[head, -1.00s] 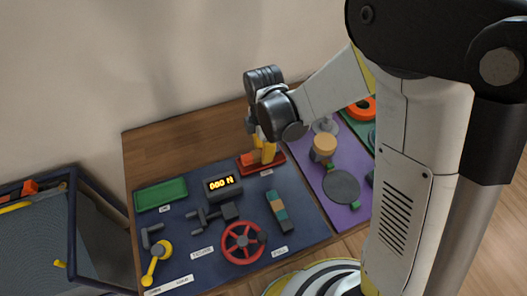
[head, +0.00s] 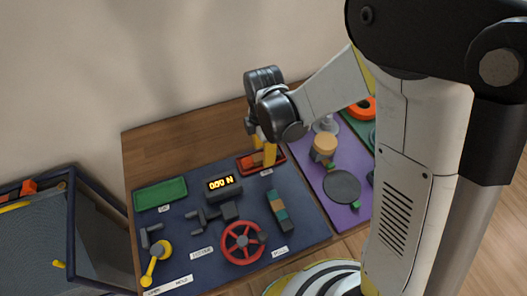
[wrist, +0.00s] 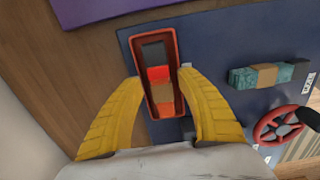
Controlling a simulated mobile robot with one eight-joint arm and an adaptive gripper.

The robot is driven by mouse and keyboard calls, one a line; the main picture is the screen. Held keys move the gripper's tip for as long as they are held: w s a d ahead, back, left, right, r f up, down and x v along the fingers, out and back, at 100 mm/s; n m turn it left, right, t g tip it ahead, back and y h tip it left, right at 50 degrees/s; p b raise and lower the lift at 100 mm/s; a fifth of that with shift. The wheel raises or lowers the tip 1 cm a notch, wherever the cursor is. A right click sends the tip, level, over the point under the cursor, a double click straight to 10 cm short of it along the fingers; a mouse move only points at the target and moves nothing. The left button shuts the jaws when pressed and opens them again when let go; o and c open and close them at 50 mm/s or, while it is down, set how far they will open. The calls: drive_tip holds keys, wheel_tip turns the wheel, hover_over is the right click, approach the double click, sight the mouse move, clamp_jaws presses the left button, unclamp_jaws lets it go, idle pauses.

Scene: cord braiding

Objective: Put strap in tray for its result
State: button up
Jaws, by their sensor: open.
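A strap with dark, red and tan bands (wrist: 158,73) lies lengthwise inside a red-rimmed tray (wrist: 175,48) in the wrist view. The same red tray (head: 280,158) is at the back right of the dark blue panel in the head view. My gripper (wrist: 160,79) is open above it, with one yellow finger on each side of the strap. In the head view my gripper (head: 263,148) partly hides the tray and strap. I cannot tell whether the fingers touch the tray.
An empty green tray (head: 160,194) lies at the panel's left. A lit display (head: 221,184), a red wheel (head: 243,243), a teal-and-tan banded piece (head: 277,210) and a yellow-ended crank (head: 154,262) occupy the panel. Bare wood (head: 180,140) is behind it.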

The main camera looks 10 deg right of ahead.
wheel_tip(320, 180, up, 12)
drive_tip(key=p, duration=0.5)
drive_tip(key=s+d+r+m+t, duration=0.3)
drive_tip(key=s+d+r+m, duration=0.2)
drive_tip(key=m, duration=0.5)
drive_tip(key=s+d+r+m+t, duration=0.4)
drive_tip(key=d+r+m, duration=0.3)
drive_tip(key=m, duration=0.4)
drive_tip(key=shift+s+d, duration=0.75)
drive_tip(key=shift+s, duration=0.15)
